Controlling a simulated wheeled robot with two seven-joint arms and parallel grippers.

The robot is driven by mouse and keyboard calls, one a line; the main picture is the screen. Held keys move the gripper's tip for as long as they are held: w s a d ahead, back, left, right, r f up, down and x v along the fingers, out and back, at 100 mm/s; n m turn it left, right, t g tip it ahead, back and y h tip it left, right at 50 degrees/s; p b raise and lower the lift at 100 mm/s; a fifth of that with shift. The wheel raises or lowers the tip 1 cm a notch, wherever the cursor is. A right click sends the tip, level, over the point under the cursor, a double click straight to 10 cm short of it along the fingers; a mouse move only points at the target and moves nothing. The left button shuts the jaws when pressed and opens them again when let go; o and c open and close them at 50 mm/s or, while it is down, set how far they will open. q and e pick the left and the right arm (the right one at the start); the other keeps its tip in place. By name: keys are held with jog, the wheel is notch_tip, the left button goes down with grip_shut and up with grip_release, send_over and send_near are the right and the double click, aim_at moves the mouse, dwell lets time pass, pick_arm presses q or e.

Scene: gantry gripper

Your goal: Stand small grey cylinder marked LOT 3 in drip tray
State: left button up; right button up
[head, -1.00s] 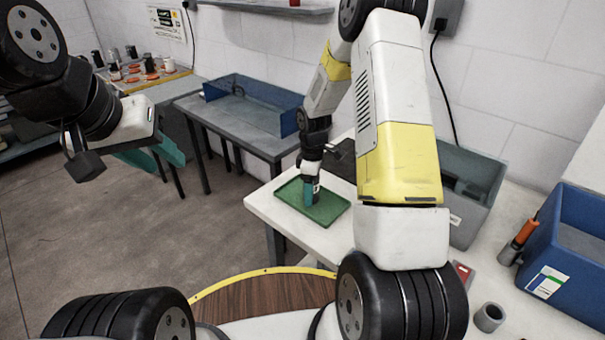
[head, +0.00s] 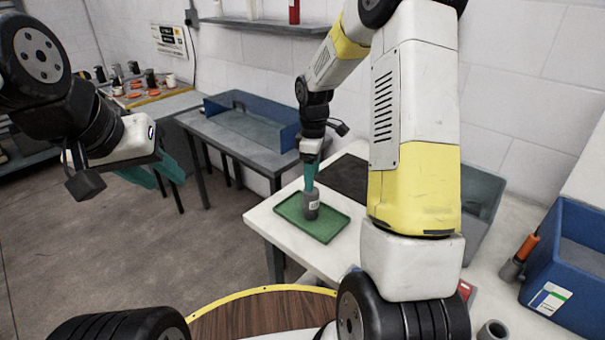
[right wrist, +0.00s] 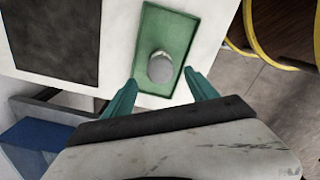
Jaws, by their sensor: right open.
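The small grey cylinder (head: 311,205) stands upright in the green drip tray (head: 334,224). A pale label shows on its side, too small to read. My right gripper (head: 310,181) is just above the cylinder, fingers pointing down. In the right wrist view the cylinder's round top (right wrist: 160,68) lies beyond the spread fingertips (right wrist: 162,84), with green tray floor (right wrist: 165,25) around it. The right gripper is open and empty. My left gripper (head: 160,174) hangs over the floor at the left, its teal fingers apart and nothing between them.
The tray lies near the left end of a white worktop (head: 268,221), beside a dark mat (head: 343,178). A grey bin is partly hidden behind my right arm. A blue bin (head: 570,265) and an orange-handled tool (head: 524,250) are at right. A blue tray (head: 250,122) sits on the table behind.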

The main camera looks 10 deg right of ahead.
jog(key=s+r+m+t, duration=0.25)
jog(key=s+r, duration=0.25)
jog(key=r, duration=0.5)
jog(key=s+r+m+t, duration=0.1)
jog(key=s+r+m, duration=0.2)
jog(key=s, duration=0.3)
jog(key=s+a+r+m+t+y, duration=0.1)
jog(key=s+r+m, duration=0.2)
jog(key=s, duration=0.4)
jog(key=s+a+r+m+t+y, duration=0.1)
jog(key=s+r+m, duration=0.3)
jog(key=s, duration=0.2)
jog(key=shift+s+r+t, duration=0.25)
jog(key=shift+r+t, duration=0.05)
jog(key=shift+t, duration=0.05)
